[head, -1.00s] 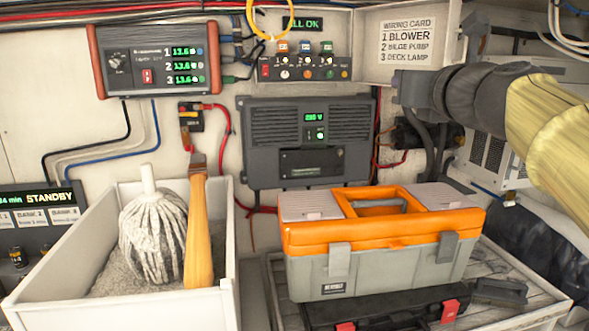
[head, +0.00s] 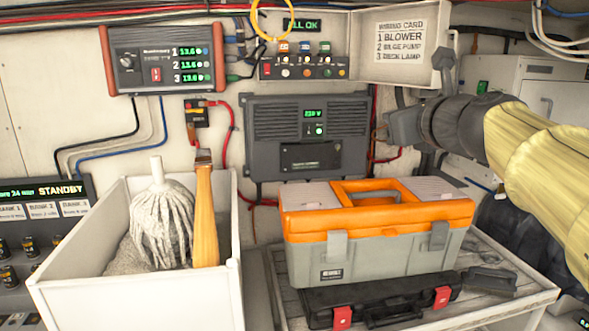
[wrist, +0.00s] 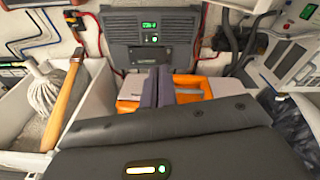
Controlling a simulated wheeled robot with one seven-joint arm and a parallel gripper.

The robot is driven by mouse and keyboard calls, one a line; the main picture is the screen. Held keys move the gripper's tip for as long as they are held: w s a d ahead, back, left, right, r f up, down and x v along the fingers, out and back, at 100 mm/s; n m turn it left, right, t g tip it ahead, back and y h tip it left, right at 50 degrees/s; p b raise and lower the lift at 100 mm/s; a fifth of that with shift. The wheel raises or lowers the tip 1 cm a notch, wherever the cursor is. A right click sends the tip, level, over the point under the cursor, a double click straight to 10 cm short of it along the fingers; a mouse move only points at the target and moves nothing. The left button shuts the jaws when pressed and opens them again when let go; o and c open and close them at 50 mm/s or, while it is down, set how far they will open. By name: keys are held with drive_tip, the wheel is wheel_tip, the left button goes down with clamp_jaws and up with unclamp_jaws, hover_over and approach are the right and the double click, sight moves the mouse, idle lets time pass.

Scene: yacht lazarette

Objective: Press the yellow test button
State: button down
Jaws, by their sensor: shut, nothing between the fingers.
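No button that I can clearly tell as the yellow test button shows. A small switch panel (head: 304,68) below the "ALL OK" display (head: 303,24) carries several small coloured buttons, too small to read. The grey inverter (head: 270,125) on the back wall has a green display and a small lit green button; it also shows in the wrist view (wrist: 125,32). My gripper (head: 388,130) is right of the inverter in the head view, its fingertips unclear. In the wrist view my gripper (wrist: 158,78) has its dark fingers together and empty, in front of the orange toolbox.
A white bin (head: 140,295) with a mop and wooden handle is at left.

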drive_tip(key=s+a+f+n+g+h, duration=0.15)
drive_tip(key=f+n+g, duration=0.25)
drive_tip(key=f+n, duration=0.75)
drive_tip(key=s+a+f+n+g, duration=0.15)
drive_tip(key=f+n+g, duration=0.25)
drive_tip(key=f, duration=1.4)
drive_tip(key=s+f+n+g+h, duration=0.1)
drive_tip(key=s+f+n+g, duration=0.4)
drive_tip(key=s+f+n, duration=0.9)
wheel_tip(320, 180, down, 4)
drive_tip(key=shift+s+d+r+n+g+h, duration=0.1)
drive_tip(key=shift+s+d+n+g+h, duration=0.25)
drive_tip(key=shift+n, duration=0.4)
drive_tip(key=shift+s, duration=0.1)
